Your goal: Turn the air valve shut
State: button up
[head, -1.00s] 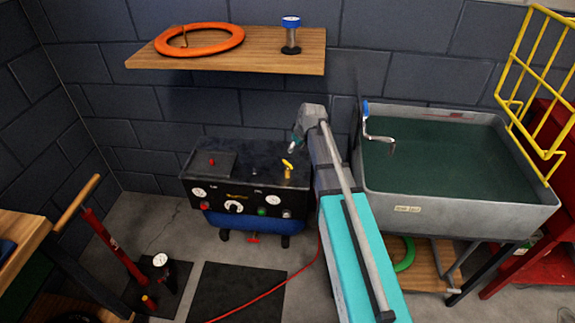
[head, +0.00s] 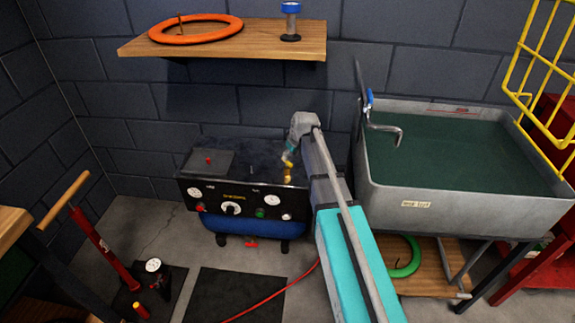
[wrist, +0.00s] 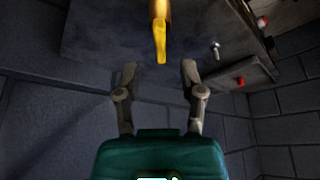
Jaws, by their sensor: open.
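The air valve (head: 288,170) is a yellow lever on a brass fitting on top of the black compressor (head: 240,187). In the wrist view the yellow lever (wrist: 160,42) points toward my gripper, just beyond and between the fingertips. My gripper (wrist: 159,75) has its two fingers spread apart with nothing between them. In the head view my gripper (head: 288,155) is right above the valve and partly covers it. I cannot tell from the frames whether it touches the lever.
A wooden shelf (head: 225,47) with an orange ring (head: 195,29) hangs above on the block wall. The grey sink (head: 460,202) with a tap (head: 380,125) stands close on the right. A red hose (head: 275,303) and a floor pump (head: 105,245) are in front and left.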

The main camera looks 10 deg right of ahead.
aim_at(288, 161)
jog(key=shift+b+x, duration=1.55)
jog(key=shift+x, duration=0.45)
grip_shut()
